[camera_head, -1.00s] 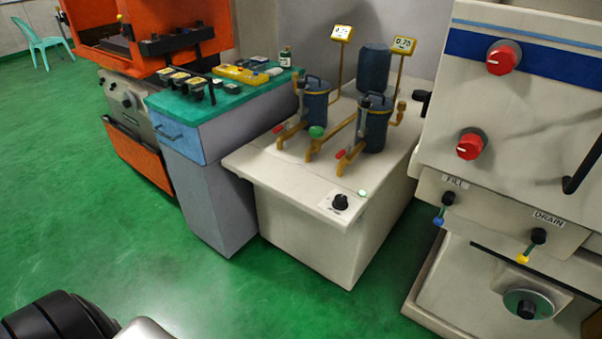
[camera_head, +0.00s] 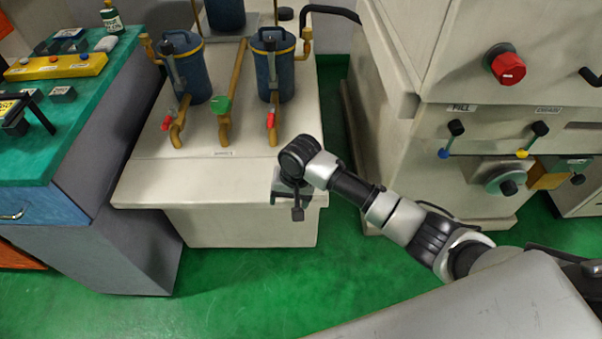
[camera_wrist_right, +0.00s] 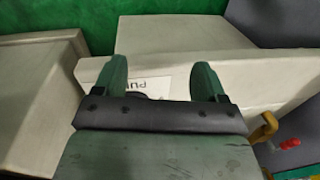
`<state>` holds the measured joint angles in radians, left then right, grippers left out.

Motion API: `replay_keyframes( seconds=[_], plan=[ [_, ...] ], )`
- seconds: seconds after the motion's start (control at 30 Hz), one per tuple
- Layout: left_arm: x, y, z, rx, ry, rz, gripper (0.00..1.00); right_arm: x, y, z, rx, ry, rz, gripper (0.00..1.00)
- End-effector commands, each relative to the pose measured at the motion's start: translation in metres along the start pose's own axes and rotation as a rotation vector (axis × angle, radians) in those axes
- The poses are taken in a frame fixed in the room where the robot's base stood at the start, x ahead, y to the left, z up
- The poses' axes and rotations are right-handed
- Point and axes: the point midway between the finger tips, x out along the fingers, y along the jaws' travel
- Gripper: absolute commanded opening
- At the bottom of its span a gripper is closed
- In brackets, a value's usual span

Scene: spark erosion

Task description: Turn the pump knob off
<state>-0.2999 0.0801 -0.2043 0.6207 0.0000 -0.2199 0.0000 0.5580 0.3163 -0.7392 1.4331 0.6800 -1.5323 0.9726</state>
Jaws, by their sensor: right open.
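The pump cabinet (camera_head: 225,175) is a pale box, with the pump knob hidden behind my right wrist and gripper in the head view. In the right wrist view, a white label starting "PU" (camera_wrist_right: 145,84) shows between the fingers, with a dark edge (camera_wrist_right: 138,96), likely the knob, mostly covered by the gripper body. My right gripper (camera_head: 296,205) is over the cabinet's front right corner. In the wrist view its two green fingers (camera_wrist_right: 162,76) are spread apart, with nothing seen held. Contact with the knob cannot be told. My left gripper is not in view.
Blue filter canisters (camera_head: 272,65) with yellow pipes, red handles and a green valve (camera_head: 222,105) stand on the cabinet. A green-topped bench (camera_head: 110,90) is left. A machine with a red knob (camera_head: 508,69) and fill and drain levers is right. Green floor (camera_head: 240,290) lies in front.

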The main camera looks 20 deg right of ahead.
Motion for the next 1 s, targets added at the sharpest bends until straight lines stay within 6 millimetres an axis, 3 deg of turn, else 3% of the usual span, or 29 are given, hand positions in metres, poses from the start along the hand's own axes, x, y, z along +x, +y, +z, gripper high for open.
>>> replay_keyframes(
  seconds=[0.03,0.2,0.3,0.43,0.57,1.0],
  plan=[
    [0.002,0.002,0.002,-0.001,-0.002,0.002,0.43,-0.016,-0.001,-0.017,0.041,0.007,0.028,0.72],
    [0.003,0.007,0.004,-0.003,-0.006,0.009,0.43,-0.062,0.004,-0.064,0.241,0.015,0.114,0.72],
    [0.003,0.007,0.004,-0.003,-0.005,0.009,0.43,-0.083,0.008,-0.083,0.339,0.025,0.147,0.72],
    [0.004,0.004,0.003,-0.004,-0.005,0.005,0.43,-0.096,0.012,-0.095,0.407,0.032,0.165,0.72],
    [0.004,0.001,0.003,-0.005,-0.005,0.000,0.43,-0.087,0.015,-0.096,0.421,0.029,0.170,0.72],
    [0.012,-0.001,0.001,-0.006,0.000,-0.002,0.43,-0.010,0.027,-0.096,0.419,0.031,0.168,0.72]
  ],
)
